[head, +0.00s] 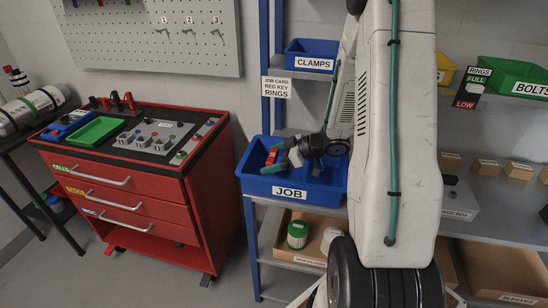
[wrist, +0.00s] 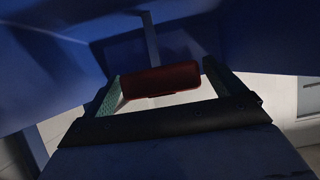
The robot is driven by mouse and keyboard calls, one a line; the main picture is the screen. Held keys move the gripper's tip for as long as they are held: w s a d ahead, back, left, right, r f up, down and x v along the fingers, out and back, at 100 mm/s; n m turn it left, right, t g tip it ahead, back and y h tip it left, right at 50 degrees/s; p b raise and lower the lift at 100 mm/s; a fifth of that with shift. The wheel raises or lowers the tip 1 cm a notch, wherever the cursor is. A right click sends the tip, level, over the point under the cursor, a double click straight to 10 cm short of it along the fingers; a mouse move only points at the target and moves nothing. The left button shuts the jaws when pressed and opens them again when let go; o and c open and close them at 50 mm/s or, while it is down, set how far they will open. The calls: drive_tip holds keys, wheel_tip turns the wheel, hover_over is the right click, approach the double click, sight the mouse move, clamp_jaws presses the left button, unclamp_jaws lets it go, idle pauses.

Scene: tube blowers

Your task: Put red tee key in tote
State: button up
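The tote is the blue bin labelled JOB (head: 325,192) on the shelf right of the red cabinet. My gripper (head: 273,161) is at the left part of its opening, with its teal fingers pointing left. A red piece, which I take for the red tee key (head: 271,156), shows between the fingers. In the wrist view, my gripper (wrist: 160,86) has a finger at each end of the red bar (wrist: 160,79), seemingly touching both. Blue surfaces, apparently the tote's walls, surround the gripper. I cannot tell whether the key touches the tote.
A job card (head: 277,88) reads RED KEY, RINGS. The red cabinet (head: 120,180) stands left, with a green tray (head: 97,131) on top. A blue CLAMPS bin (head: 311,55) is on the shelf above the tote. A blue shelf post (head: 265,60) stands near the tote's left end.

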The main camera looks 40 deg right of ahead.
drive_tip(key=shift+r, duration=0.15)
drive_tip(key=shift+s+d+r, duration=0.2)
drive_tip(key=shift+s, duration=0.05)
drive_tip(key=v, duration=1.1)
drive_tip(key=w+r+m+t+h, duration=0.1)
drive_tip(key=w+r+m+h, duration=0.2)
drive_tip(key=w+r+h, duration=0.6)
drive_tip(key=s+a+r+m+g+h, duration=0.25)
drive_tip(key=s+r+h, duration=0.2)
drive_tip(key=r, duration=0.25)
drive_tip(key=s+a+m+g+y, duration=0.2)
drive_tip(key=s+a+g+y, duration=0.4)
drive_tip(key=s+a, duration=1.5)
drive_tip(key=s, duration=0.3)
drive_tip(key=shift+g, duration=0.35)
